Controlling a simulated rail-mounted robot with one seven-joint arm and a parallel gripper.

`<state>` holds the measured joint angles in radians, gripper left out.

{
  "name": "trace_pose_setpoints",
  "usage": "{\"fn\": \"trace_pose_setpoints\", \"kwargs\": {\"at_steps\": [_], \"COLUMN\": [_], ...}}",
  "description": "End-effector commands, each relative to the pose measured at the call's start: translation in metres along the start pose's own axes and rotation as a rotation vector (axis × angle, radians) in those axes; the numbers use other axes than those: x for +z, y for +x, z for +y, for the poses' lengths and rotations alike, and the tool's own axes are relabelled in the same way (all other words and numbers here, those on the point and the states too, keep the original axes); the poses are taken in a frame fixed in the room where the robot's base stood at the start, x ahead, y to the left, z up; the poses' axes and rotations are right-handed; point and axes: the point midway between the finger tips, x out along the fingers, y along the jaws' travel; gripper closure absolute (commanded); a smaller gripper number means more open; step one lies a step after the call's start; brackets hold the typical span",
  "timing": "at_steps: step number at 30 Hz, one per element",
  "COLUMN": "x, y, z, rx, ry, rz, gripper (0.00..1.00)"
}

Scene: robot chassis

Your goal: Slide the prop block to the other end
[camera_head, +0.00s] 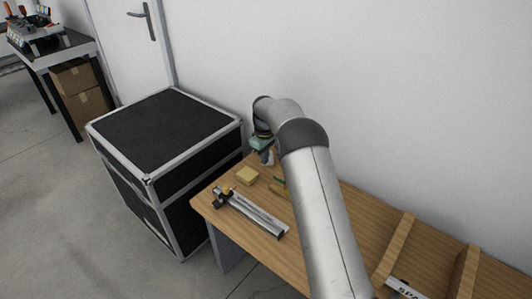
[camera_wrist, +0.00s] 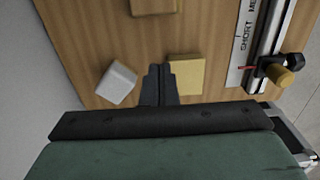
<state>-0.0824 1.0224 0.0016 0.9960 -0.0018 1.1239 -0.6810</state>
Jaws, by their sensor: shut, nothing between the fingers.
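A metal rail (camera_head: 258,215) with printed labels lies along the front of the wooden table. In the wrist view the rail (camera_wrist: 262,38) reads "SHORT" and the start of another word. A dark block with a yellow knob (camera_head: 222,195), which looks like the prop block, sits at the rail's left end. In the wrist view this block (camera_wrist: 269,72) is at the right, by the "SHORT" label, with a red mark beside it. My gripper (camera_wrist: 158,72) is shut and empty, apart from the rail. In the head view its fingertips are not clear.
A yellow block (camera_wrist: 187,75) lies right of my fingers and a whitish block (camera_wrist: 116,83) left. Another tan block (camera_wrist: 153,5) is at the top edge. Wooden bars (camera_head: 393,250) stand at the table's right. A black case (camera_head: 170,128) stands beside the table, against the wall.

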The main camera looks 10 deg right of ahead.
Motion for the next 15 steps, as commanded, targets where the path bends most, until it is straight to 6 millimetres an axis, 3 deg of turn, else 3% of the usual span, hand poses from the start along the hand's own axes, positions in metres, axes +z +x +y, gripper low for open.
{"fn": "trace_pose_setpoints", "kwargs": {"at_steps": [7,15], "x": [0.000,0.035], "y": [0.054,0.048], "z": [-0.001,0.000], "rx": [-0.002,0.000], "ry": [0.001,0.002], "rz": [-0.002,0.000], "gripper": [1.00,1.00]}}
